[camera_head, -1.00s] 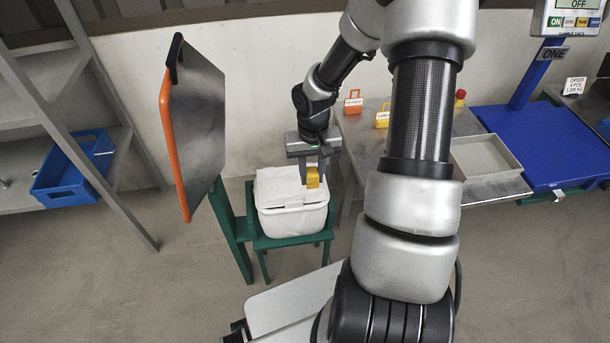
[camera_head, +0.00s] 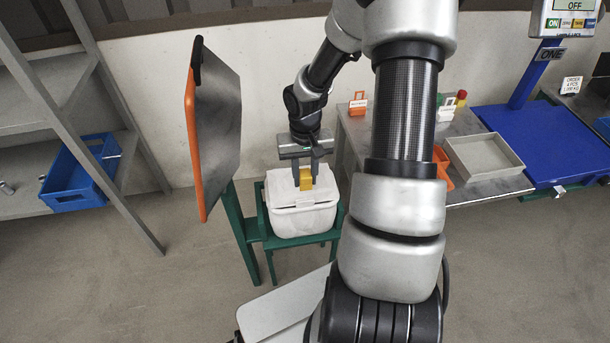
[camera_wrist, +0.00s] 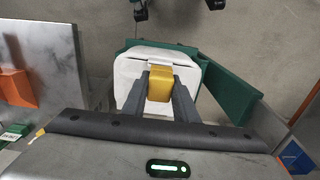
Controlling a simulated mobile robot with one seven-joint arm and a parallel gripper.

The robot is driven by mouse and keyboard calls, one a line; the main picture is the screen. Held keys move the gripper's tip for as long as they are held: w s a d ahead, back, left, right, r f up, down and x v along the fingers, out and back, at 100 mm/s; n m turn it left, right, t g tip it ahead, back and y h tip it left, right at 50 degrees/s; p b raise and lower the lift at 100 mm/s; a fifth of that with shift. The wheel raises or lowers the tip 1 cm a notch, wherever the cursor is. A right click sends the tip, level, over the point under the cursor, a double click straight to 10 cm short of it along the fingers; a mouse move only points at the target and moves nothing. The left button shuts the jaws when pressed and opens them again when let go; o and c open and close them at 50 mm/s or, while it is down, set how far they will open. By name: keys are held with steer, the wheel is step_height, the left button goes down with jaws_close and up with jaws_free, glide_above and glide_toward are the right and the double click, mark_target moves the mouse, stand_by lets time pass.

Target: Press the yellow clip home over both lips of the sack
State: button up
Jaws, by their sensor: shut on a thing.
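The white sack (camera_head: 296,215) stands on a green stand, its folded top facing up. It also shows in the wrist view (camera_wrist: 130,70), with a pale flap in the middle. My gripper (camera_head: 306,182) is over the top of the sack, fingers pointing down. It is shut on the yellow clip (camera_head: 306,178). In the wrist view the clip (camera_wrist: 160,83) sits between the two grey fingers, over the sack's top. The fingers and clip hide part of the sack's mouth. I cannot tell whether the clip is around both lips.
The green stand (camera_head: 251,228) has an upright part left of the sack. An orange-edged panel (camera_head: 215,130) stands close on the left. A metal table (camera_head: 360,131) with a grey tray (camera_head: 484,157) lies to the right. A blue bin (camera_head: 72,185) is on the left shelf.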

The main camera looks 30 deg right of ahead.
mark_target(305, 189)
steer(key=shift+f+b, duration=2.3)
steer(key=shift+f, duration=0.55)
steer(key=shift+f, duration=0.85)
steer(key=o, duration=1.1)
step_height(305, 189, up, 17)
steer(key=p, duration=0.4)
steer(key=shift+r, duration=0.2)
